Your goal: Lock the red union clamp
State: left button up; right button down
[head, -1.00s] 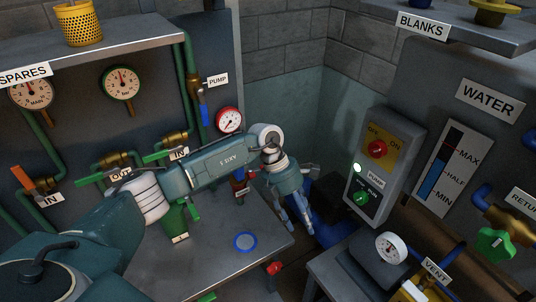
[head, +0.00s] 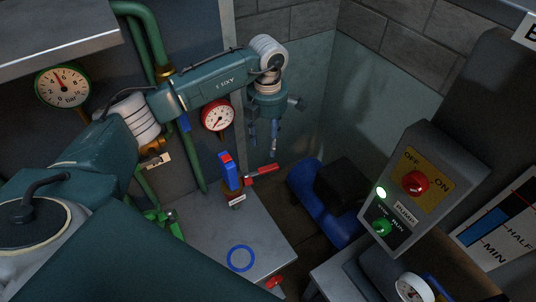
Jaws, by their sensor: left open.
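A red lever handle (head: 262,173) sticks out to the right from a small upright fitting (head: 230,182) with a blue top, standing at the back of the bench. A small white label sits at its foot, too small to read. My left gripper (head: 263,140) is open and empty, pointing down. In the picture it hangs above the red handle, apart from it; the depth gap is hard to judge. Another red part (head: 275,282) shows at the bench's front edge, and I cannot tell its kind. My right gripper is not in view.
A red-rimmed gauge (head: 218,115) is behind my left arm. Green clamp parts (head: 165,222) and a blue ring (head: 241,258) are on the bench (head: 205,240). A blue pump (head: 322,205) stands right of the bench. A switch box (head: 422,190) is further right.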

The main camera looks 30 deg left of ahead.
aim_at(267, 166)
pick_arm(q)
jog(key=f+b, duration=0.1)
jog(key=f, duration=0.2)
jog(key=shift+s+d+b, duration=0.15)
jog(key=shift+s+b, duration=0.15)
jog(key=shift+b, duration=0.1)
jog(key=f+b, duration=0.2)
jog(key=f, duration=0.2)
jog(key=f+b, duration=0.2)
jog(key=f, duration=0.1)
jog(key=shift+w+f, duration=0.2)
jog(key=shift+f, duration=0.15)
jog(key=c, duration=0.8)
grip_shut()
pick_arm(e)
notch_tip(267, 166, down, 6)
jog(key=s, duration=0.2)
